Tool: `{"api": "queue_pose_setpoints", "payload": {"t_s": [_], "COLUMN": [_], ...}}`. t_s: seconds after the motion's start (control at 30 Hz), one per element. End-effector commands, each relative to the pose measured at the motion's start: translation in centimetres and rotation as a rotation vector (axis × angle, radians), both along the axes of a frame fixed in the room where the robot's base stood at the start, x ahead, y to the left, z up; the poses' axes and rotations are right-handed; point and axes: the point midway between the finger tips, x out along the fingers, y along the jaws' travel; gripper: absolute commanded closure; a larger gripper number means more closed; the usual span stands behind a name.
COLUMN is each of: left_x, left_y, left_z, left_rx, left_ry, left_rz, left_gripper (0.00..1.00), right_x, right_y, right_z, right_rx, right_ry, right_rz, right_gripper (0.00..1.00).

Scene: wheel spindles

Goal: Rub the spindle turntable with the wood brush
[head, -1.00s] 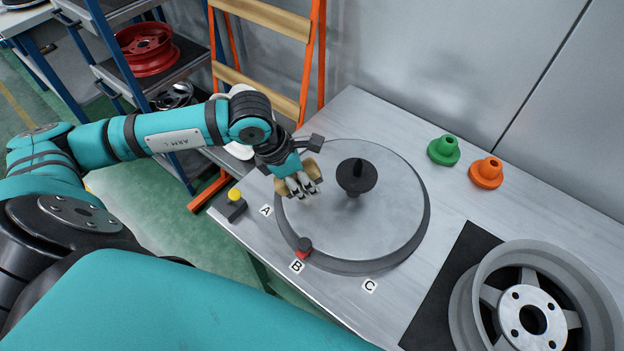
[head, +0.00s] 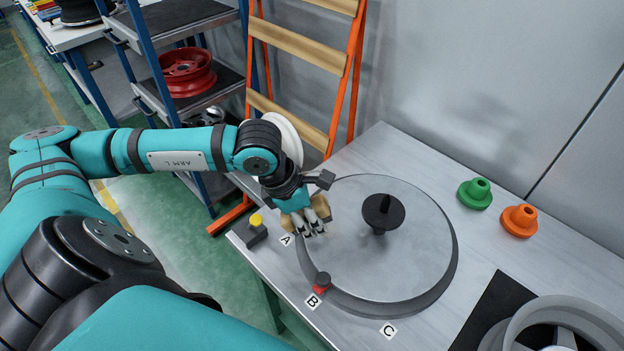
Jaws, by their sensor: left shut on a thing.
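The spindle turntable (head: 408,265) is a wide grey disc on the metal table, with a black spindle (head: 383,212) standing at its middle. My left gripper (head: 314,231) is at the disc's left edge, near label A. It is shut on the wood brush (head: 321,207), whose tan wood shows on both sides of the fingers. The brush is low over the disc; its underside is hidden, so I cannot tell whether it touches. My right gripper is not in view.
A red-capped post (head: 321,282) stands at the disc's front edge; a yellow button box (head: 256,229) sits left.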

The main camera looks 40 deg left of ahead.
Motion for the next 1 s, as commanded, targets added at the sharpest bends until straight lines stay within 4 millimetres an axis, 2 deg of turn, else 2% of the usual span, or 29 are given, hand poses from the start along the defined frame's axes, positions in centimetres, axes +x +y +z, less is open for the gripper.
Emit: {"api": "queue_pose_setpoints", "payload": {"t_s": [0.3,0.57,0.8,1.0], "left_x": [1.7,2.3,3.6,4.1], "left_y": [-2.2,-2.9,-4.6,-5.3], "left_z": [0.1,0.2,0.4,0.4], "left_rx": [-0.004,-0.002,-0.005,-0.001], "left_ry": [-0.003,-0.002,-0.004,-0.003], "left_rz": [0.0,0.0,-0.001,0.0], "left_gripper": [1.0,1.0,1.0,1.0], "right_x": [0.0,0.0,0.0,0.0], "right_y": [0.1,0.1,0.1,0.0], "right_z": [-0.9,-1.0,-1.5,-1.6], "right_rx": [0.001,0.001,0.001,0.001], "right_ry": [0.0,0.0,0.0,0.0], "right_rz": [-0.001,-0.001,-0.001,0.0], "right_gripper": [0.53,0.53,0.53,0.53]}}
